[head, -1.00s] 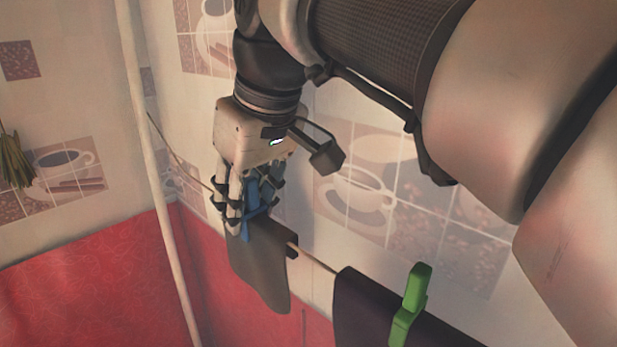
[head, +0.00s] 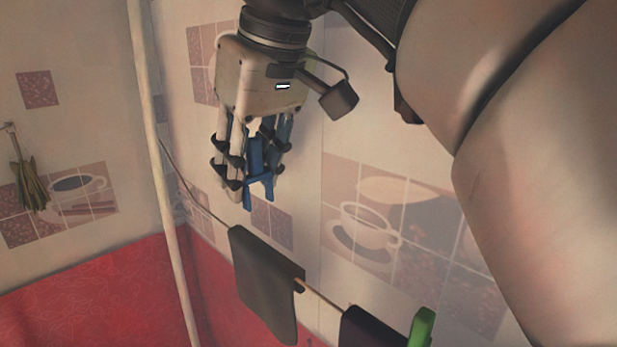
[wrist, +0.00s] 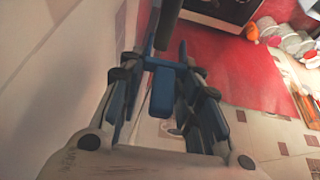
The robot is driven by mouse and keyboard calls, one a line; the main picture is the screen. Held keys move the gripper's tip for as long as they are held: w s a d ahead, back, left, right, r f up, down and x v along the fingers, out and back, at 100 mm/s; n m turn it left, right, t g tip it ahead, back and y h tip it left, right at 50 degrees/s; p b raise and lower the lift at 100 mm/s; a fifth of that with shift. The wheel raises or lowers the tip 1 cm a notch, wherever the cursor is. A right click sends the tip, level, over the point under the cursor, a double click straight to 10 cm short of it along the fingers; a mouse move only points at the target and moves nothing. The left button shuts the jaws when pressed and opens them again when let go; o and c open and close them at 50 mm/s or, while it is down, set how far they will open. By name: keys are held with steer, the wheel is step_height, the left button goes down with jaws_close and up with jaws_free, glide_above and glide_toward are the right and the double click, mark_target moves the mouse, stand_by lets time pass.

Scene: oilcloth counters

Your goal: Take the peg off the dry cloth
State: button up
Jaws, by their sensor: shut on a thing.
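My gripper (head: 250,182) is shut on a blue peg (head: 259,168) and holds it in the air above the line. The blue peg also shows between the fingers in the wrist view (wrist: 162,92). The grey-brown cloth (head: 262,285) hangs over the line below my gripper, with a clear gap between it and the peg. A dark cloth (head: 366,330) hangs further right on the line, with a green peg (head: 422,328) on it. The lower part of the dark cloth is cut off by the picture edge.
The line (head: 320,293) runs from behind a pale upright pole (head: 158,150) at the left towards the lower right. Red-covered counter (head: 90,295) lies below. A tiled wall stands close behind. In the wrist view, dishes and an orange thing (wrist: 252,32) stand at the upper right.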

steer(key=shift+r, duration=0.15)
steer(key=shift+r, duration=2.3)
steer(key=s+a, duration=0.6)
steer(key=s, duration=0.1)
steer(key=shift+s+a, duration=0.25)
steer(key=shift+s, duration=0.05)
